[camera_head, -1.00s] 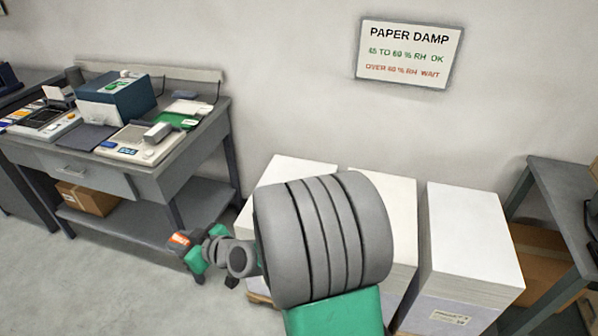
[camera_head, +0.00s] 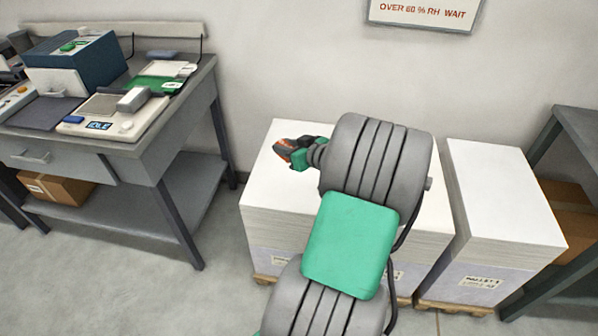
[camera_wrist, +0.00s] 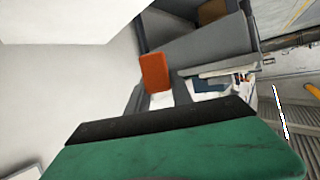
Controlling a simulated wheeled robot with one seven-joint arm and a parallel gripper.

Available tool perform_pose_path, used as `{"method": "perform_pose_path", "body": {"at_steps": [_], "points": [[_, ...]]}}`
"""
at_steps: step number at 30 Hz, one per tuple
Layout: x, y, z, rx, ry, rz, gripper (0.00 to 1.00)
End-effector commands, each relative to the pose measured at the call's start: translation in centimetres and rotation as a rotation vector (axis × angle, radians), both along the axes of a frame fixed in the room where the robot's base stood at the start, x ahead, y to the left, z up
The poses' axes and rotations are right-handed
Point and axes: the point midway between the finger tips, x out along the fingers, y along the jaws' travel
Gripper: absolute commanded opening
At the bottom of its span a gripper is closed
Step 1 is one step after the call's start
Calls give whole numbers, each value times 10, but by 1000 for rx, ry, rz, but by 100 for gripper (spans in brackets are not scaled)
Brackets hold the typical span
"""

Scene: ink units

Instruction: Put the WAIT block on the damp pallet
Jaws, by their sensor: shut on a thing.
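An orange-red block (camera_head: 281,151), taken as the WAIT block, is held in my gripper (camera_head: 292,154); no lettering on it is readable. In the wrist view the orange block (camera_wrist: 154,72) shows beyond the dark and green gripper parts. My gripper is shut on it, over the white top of the left paper pallet (camera_head: 262,178). Whether the block touches the paper I cannot tell. The middle pallet (camera_head: 432,225) is mostly hidden by my arm. The right pallet (camera_head: 505,190) stands clear, with a small label. Nothing visible marks which pallet is damp.
A grey bench (camera_head: 150,155) at the left holds a meter reading IDLE (camera_head: 100,125), a blue box (camera_head: 75,65) and a green pad (camera_head: 155,84). A wall sign (camera_head: 425,14) reads "OVER 60 % RH WAIT". A grey table (camera_head: 580,130) stands at the right. The floor in front is open.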

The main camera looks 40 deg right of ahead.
Motion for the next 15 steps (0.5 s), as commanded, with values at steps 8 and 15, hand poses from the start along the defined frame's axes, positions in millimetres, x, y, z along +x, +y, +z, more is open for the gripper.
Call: {"method": "perform_pose_path", "body": {"at_steps": [8, 15], "points": [[-80, -106, -45, -19, 10, -115, 0], [-64, -104, -57, -21, 13, -116, 0]]}}
